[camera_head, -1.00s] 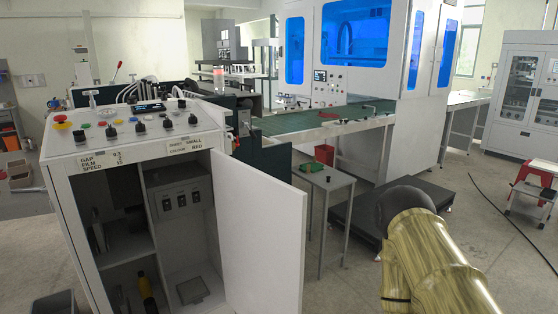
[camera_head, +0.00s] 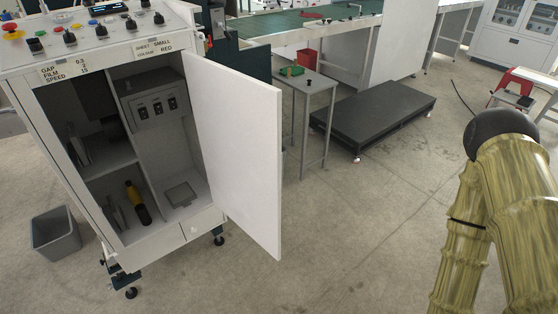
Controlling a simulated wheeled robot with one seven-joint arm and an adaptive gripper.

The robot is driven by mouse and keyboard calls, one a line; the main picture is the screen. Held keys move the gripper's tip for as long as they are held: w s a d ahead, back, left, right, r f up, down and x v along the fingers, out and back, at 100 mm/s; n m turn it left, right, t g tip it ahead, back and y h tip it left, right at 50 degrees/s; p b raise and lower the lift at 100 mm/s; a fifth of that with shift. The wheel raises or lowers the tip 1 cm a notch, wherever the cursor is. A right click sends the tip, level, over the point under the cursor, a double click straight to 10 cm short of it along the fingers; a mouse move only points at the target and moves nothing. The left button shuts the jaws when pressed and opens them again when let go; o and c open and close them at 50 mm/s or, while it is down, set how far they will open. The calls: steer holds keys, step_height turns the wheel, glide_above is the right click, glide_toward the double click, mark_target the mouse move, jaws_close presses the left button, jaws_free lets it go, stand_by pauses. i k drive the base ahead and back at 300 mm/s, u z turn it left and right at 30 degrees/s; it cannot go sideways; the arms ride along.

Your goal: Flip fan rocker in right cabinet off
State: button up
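The cabinet (camera_head: 112,245) stands at the left with its white door (camera_head: 236,150) swung open toward the right. My arm shows at the lower right, well apart from the cabinet. My gripper is outside the view.
A yellow-and-black tool (camera_head: 137,203) and a square plate (camera_head: 180,195) lie in the lower cabinet. A grey bin (camera_head: 56,236) stands at left. A small table (camera_head: 308,84) and a dark low platform (camera_head: 374,108) stand behind the door. Floor in front is clear.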

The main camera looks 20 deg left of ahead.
mark_target(143, 113)
steer(key=z, duration=0.2)
steer(key=i, duration=2.65)
steer(key=u, duration=0.9)
steer(key=k, duration=0.85)
